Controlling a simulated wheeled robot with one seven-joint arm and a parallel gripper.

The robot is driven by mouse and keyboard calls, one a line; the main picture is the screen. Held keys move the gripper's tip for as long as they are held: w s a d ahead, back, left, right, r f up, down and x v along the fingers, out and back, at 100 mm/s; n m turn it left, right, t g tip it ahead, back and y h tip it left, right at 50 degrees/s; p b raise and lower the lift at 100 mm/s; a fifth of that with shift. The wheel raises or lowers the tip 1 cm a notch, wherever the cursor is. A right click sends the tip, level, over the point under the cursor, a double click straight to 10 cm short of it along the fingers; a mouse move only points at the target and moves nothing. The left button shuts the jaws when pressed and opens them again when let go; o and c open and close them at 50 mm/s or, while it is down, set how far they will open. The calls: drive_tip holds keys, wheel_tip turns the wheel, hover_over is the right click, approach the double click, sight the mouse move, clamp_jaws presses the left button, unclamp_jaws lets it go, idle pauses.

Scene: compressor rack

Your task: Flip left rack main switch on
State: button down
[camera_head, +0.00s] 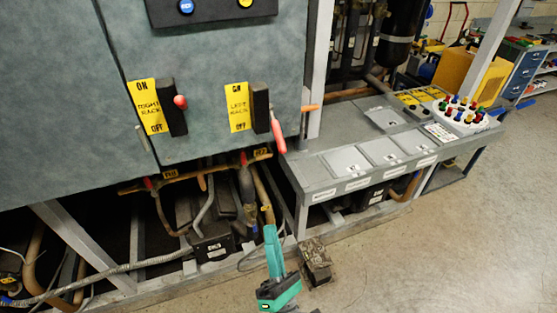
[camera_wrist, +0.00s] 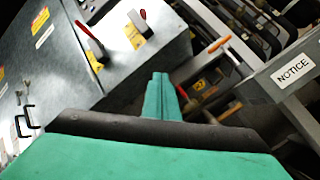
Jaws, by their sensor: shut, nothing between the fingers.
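The left rack main switch (camera_head: 260,107) is a black box on the grey-green cabinet, right of a yellow label (camera_head: 239,107) reading ON at top and OFF at bottom. Its red lever (camera_head: 278,132) slants downward, toward the OFF end. In the wrist view, the right-hand switch, with a red tip (camera_wrist: 142,14), appears to be this one. My teal gripper (camera_head: 269,229) is below the switch, apart from it, pointing upward. In the wrist view my gripper (camera_wrist: 160,78) is shut and empty, with its tips below the switches.
The right rack switch (camera_head: 172,107) with its red-tipped lever is to the left. An orange handle (camera_head: 307,107) sticks out beside the cabinet's right edge. Pipes and small red valve handles run beneath. A grey bench (camera_head: 320,172) with labelled panels extends right; floor in front is mostly clear.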

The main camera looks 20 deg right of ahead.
sight(276, 129)
drive_tip(key=w+d+r+n+t+y, duration=0.1)
drive_tip(key=w+d+r+n+t, duration=0.1)
drive_tip(key=r+n, duration=0.5)
drive_tip(key=w+d+n, duration=0.1)
drive_tip(key=w, duration=0.1)
drive_tip(key=shift+w+d, duration=0.2)
drive_tip(key=shift+w, duration=0.1)
drive_tip(key=shift+w, duration=0.1)
drive_tip(key=w+d+r, duration=0.1)
drive_tip(key=w+r, duration=0.3)
drive_tip(key=r, duration=0.6)
drive_tip(key=shift+r, duration=0.3)
drive_tip(key=shift+d, duration=0.1)
drive_tip(key=shift+w, duration=0.15)
